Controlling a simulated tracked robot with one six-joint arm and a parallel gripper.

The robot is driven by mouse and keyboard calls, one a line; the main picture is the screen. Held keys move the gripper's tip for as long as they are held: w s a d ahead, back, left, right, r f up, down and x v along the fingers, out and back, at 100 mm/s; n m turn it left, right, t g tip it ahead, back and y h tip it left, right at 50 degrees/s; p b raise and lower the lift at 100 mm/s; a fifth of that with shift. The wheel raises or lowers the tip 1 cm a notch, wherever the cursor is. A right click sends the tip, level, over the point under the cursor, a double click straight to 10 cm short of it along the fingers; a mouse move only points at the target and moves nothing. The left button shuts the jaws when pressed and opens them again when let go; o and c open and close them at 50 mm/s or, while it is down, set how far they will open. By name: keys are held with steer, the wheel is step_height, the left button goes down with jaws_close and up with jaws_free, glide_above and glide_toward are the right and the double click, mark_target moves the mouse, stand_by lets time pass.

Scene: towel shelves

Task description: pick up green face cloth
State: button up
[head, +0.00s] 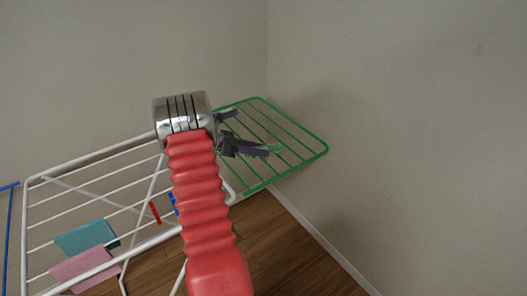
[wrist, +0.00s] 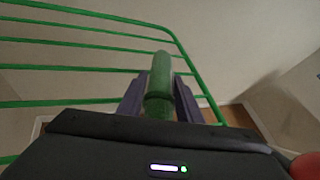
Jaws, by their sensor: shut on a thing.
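My gripper (head: 262,150) is over the green end of a drying rack, its dark purple fingers pointing right. In the wrist view, my gripper (wrist: 160,88) is shut on a green thing, which appears to be the green face cloth (wrist: 160,75). It shows as a narrow upright strip with a bulge, between the two fingers. In the head view only a small pale green bit of the cloth (head: 275,148) shows at the fingertips; the rest is hidden. Whether it touches the rack bars cannot be told.
The green rack section (head: 300,132) lies around and below my gripper, close to the wall corner. The white rack section (head: 60,178) extends to the left. A teal cloth (head: 85,238) and a pink cloth (head: 85,268) hang there. Wooden floor (head: 290,250) is clear at the lower right.

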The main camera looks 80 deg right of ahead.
mark_target(259, 147)
steer(key=shift+r, duration=0.1)
step_height(259, 147, up, 10)
steer(key=shift+f, duration=0.1)
stand_by(0.5)
stand_by(0.5)
